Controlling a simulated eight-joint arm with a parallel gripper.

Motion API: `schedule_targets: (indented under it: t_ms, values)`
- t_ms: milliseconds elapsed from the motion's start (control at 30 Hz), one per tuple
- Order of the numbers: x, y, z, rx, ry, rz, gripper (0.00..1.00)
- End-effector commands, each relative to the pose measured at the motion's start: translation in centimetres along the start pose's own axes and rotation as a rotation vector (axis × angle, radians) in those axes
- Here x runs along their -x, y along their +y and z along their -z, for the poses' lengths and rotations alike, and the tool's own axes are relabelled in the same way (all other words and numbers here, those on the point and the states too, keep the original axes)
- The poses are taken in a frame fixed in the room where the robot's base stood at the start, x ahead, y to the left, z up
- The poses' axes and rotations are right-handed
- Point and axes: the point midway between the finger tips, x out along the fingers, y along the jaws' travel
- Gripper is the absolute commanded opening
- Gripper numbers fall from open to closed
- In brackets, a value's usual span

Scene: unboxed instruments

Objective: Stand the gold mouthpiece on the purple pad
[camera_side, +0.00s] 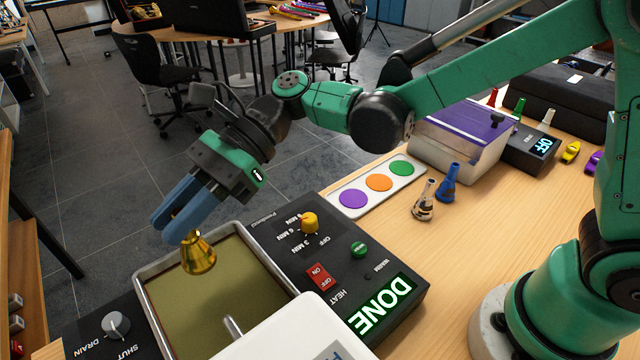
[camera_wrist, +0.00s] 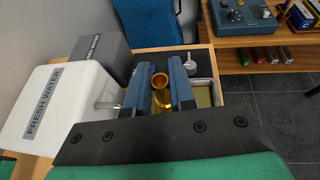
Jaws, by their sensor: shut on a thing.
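The gold mouthpiece (camera_side: 198,254) is held between the blue fingers of my gripper (camera_side: 183,222), bell end down, above the open basin (camera_side: 150,312) of the black machine. In the wrist view the mouthpiece (camera_wrist: 160,92) sits between the two fingers of my gripper (camera_wrist: 161,95). The purple pad (camera_side: 353,198) is a round spot at the left end of a white strip, beside orange and green pads. The purple pad is bare and lies to the right of my gripper.
The black machine (camera_side: 395,318) has knobs, a red switch and a DONE display. A white FRESH WATER tank (camera_wrist: 55,110) stands by the basin. A silver mouthpiece (camera_side: 424,203) and a blue mouthpiece (camera_side: 448,184) stand right of the strip. A purple-lidded box (camera_side: 462,135) is behind them.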

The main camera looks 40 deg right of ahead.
Motion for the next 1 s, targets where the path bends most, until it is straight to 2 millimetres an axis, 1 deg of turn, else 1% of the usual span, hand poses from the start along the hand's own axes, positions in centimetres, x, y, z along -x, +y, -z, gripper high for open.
schedule_targets:
  t_ms: [33,100,300,400,500,567,633,667,767,800,867,900,967,1000]
  values:
    - [0.6,0.1,-1.3,0.0,0.0,0.0,0.0]
    - [1.2,0.0,-2.9,0.0,0.0,0.0,0.0]
    - [2.7,0.1,-6.5,0.0,0.0,0.0,0.0]
    - [3.2,0.0,-7.7,0.0,0.0,0.0,0.0]
    - [3.6,-0.1,-8.4,-0.001,0.0,0.003,0.0]
    - [4.2,-0.3,-8.4,-0.005,0.0,0.012,0.0]
    - [5.6,-0.9,-8.0,-0.016,0.001,0.036,0.0]
    - [6.4,-1.3,-7.7,-0.023,0.002,0.051,0.0]
    - [10.1,-2.5,-6.1,-0.05,0.004,0.116,0.0]
    - [12.0,-3.0,-5.3,-0.064,0.004,0.148,0.0]
    - [14.9,-3.4,-4.0,-0.086,0.005,0.198,0.0]
    - [16.8,-3.6,-3.1,-0.099,0.005,0.23,0.0]
    - [19.6,-3.5,-1.9,-0.12,0.005,0.278,0.0]
    - [21.4,-3.4,-1.1,-0.133,0.004,0.306,0.0]
